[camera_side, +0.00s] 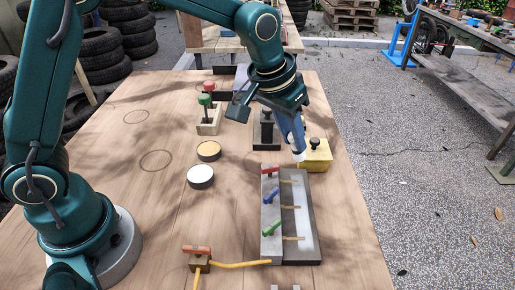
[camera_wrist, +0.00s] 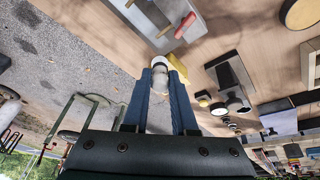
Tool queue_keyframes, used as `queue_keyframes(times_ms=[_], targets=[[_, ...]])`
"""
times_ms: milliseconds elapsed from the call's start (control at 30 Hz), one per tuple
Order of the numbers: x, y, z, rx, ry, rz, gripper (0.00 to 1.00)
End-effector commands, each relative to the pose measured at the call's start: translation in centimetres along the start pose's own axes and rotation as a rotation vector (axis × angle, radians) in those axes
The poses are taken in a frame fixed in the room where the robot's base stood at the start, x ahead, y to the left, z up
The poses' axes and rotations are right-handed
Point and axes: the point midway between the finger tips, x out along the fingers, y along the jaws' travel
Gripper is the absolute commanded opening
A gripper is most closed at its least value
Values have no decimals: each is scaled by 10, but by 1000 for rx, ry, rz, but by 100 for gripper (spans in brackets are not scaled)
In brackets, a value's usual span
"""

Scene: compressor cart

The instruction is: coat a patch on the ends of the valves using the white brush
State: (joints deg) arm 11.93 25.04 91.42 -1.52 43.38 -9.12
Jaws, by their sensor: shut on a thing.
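My gripper (camera_side: 297,141) points down at the far end of the valve board and is shut on the white brush (camera_side: 299,157), whose pale tip faces down. In the wrist view my blue fingers (camera_wrist: 160,85) close around a whitish cylinder, the brush (camera_wrist: 159,70). The valve board (camera_side: 304,225) carries a grey bar with red (camera_side: 270,169), blue (camera_side: 271,195) and green (camera_side: 272,228) levers. Brass-coloured ends (camera_side: 292,208) reach right from the bar over a pale strip. The brush tip is just beyond the board's far end; contact cannot be told.
A yellow block (camera_side: 318,160) with a black knob stands close right of the brush. A white-topped tin (camera_side: 200,174) and a tan-topped tin (camera_side: 208,150) stand left. Red- and green-handled tools stand in a holder (camera_side: 210,126). A red-handled fitting with yellow hose (camera_side: 197,254) lies in front.

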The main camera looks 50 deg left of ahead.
Motion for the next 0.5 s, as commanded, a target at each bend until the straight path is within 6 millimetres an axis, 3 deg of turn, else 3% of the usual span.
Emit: queue_keyframes(times_ms=[133,500], targets=[[-10,1,-4,0,2,0,0],[-13,1,-4,0,1,0,0]])
